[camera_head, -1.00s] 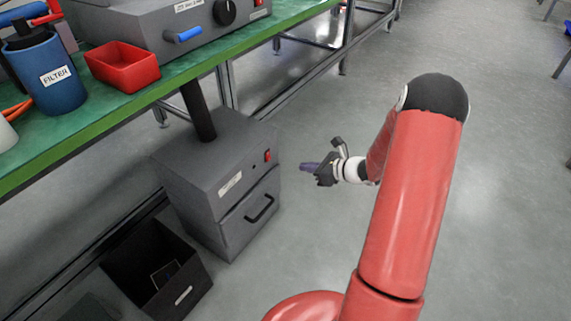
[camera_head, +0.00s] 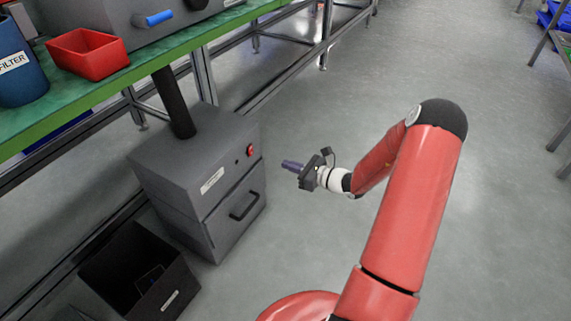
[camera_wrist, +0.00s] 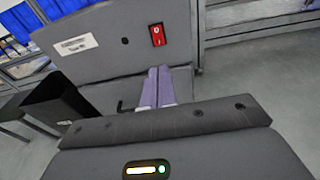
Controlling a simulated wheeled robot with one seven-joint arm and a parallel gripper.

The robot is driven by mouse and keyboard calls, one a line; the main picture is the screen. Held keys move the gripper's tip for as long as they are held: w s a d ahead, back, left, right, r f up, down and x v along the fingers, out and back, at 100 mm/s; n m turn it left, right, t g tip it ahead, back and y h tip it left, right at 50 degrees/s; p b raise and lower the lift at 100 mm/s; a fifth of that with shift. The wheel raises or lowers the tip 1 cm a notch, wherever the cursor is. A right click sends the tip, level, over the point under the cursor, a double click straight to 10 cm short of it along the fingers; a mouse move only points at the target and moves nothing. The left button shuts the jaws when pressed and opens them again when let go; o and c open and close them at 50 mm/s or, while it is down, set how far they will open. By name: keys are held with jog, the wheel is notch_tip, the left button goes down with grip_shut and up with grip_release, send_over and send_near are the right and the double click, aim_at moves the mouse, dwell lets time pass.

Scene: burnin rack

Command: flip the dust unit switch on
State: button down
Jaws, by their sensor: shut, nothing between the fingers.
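The dust unit (camera_head: 197,178) is a dark grey box on the floor beside the bench, with a black hose rising from its top. Its red rocker switch (camera_head: 250,150) sits on the front face near the upper right corner. The switch also shows in the wrist view (camera_wrist: 157,35), upright near the top. My gripper (camera_head: 285,164) is to the right of the unit's front, a short way off the switch. Its purple fingers (camera_wrist: 157,88) are shut together, empty, and point towards the front panel below the switch. I see no contact with the panel.
A black open bin (camera_head: 135,275) stands on the floor left of the unit. The green bench (camera_head: 130,82) overhangs behind it, with a red tray (camera_head: 88,53) on top. A drawer handle (camera_head: 244,205) juts from the unit's lower front. The floor to the right is clear.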

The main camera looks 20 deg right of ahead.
aim_at(252, 154)
jog(key=x, duration=1.1)
jog(key=shift+w+a, duration=0.15)
jog(key=shift+a, duration=0.05)
jog(key=shift+f+b, duration=0.1)
jog(key=shift+b, duration=0.2)
